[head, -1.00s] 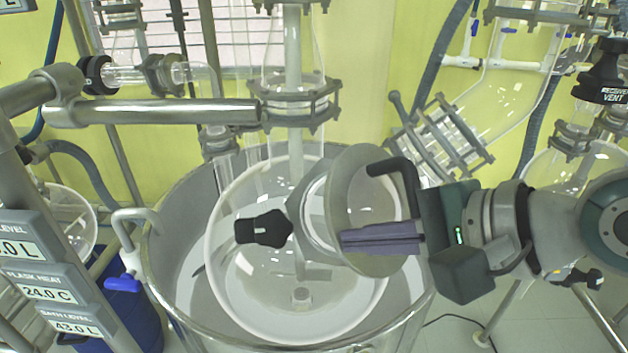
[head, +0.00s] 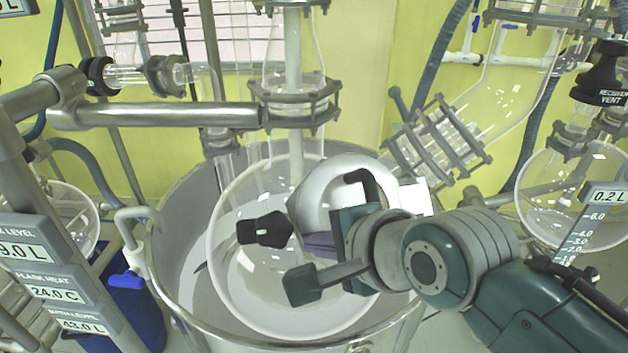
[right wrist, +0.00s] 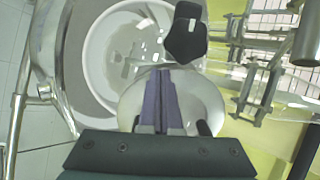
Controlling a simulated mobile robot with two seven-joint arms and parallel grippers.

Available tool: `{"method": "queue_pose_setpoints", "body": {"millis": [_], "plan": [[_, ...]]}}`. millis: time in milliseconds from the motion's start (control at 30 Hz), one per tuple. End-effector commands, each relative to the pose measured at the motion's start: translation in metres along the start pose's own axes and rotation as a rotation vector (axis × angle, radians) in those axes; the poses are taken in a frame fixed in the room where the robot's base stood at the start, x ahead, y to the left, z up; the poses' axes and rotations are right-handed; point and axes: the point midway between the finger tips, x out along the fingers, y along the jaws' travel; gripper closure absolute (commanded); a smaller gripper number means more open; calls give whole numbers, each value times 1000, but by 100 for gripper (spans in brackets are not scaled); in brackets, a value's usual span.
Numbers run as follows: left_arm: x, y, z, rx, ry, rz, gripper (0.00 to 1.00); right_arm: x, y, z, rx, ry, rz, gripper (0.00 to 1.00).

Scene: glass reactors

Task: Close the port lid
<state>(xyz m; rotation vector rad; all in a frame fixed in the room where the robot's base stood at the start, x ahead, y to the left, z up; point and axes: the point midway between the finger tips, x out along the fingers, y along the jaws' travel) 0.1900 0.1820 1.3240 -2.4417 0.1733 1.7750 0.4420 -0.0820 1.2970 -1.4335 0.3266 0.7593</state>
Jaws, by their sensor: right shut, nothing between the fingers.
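The port lid (head: 325,186) is a pale round disc at the reactor's port, partly hidden behind my right gripper (head: 318,244). A black curved handle (head: 364,184) shows at its right side. In the right wrist view the lid (right wrist: 207,100) lies under the purple fingers (right wrist: 160,85). My right gripper is shut and empty, its fingers over or against the lid; contact is unclear. A black knob (head: 265,230) sticks out left of the lid, and also shows in the right wrist view (right wrist: 186,38). Whether the lid is seated is hidden. My left gripper is out of view.
The round glass vessel (head: 240,285) sits inside a steel bath (head: 165,270). A clamped glass joint (head: 437,145) stands close behind on the right. A metal pipe (head: 165,114) crosses at the left. A receiver flask (head: 570,195) hangs at the right.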

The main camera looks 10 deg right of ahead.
Motion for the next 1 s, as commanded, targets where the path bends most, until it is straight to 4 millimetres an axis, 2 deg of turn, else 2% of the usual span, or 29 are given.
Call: {"method": "queue_pose_setpoints", "body": {"millis": [100, 333, 833, 1000], "plan": [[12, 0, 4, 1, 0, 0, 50, 14, 2, 0, 1, -2, -1, 100], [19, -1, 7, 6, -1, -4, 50, 26, 1, 0, 0, -1, 0, 100], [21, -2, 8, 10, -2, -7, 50, 28, 2, -3, -2, 5, 2, 100], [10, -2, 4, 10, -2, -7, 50, 21, -6, -3, -2, 5, 2, 100]]}}
